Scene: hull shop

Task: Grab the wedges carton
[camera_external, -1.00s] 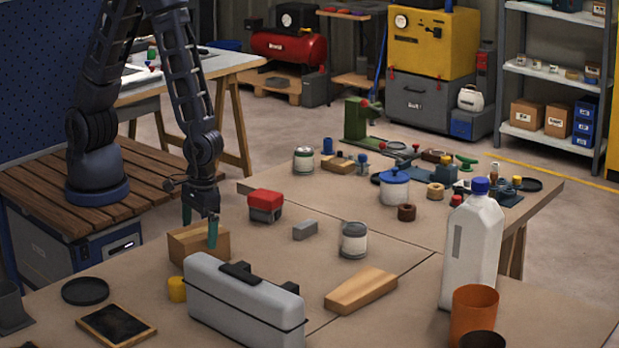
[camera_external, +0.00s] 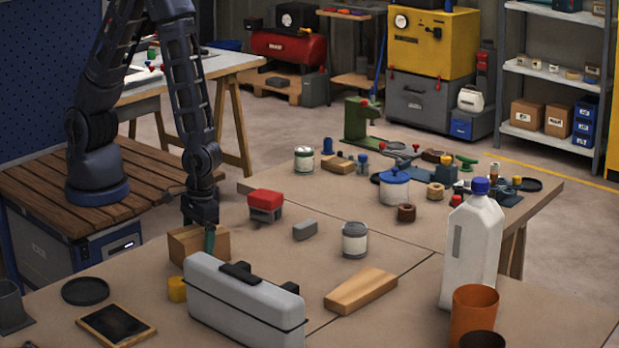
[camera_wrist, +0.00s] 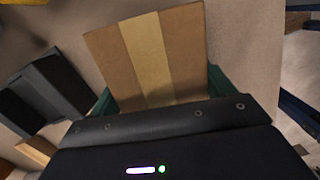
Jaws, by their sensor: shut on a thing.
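The wedges carton is a small brown cardboard box (camera_external: 187,246) on the table, behind the grey case. In the wrist view the carton (camera_wrist: 103,58) shows its top with a paler tape strip down the middle. My gripper (camera_external: 209,240) is lowered over the carton and shut on it. Its green fingers (camera_wrist: 160,93) lie on either side of the carton in the wrist view. The carton's lower front is partly hidden behind the case in the external view. It appears to rest on the table.
A grey case (camera_external: 245,300) stands just in front of the carton, with a yellow cylinder (camera_external: 177,289) at its left. A red-topped box (camera_external: 265,204), a grey block (camera_external: 305,231) and a can (camera_external: 355,241) stand to the right. The tabletop between them is bare.

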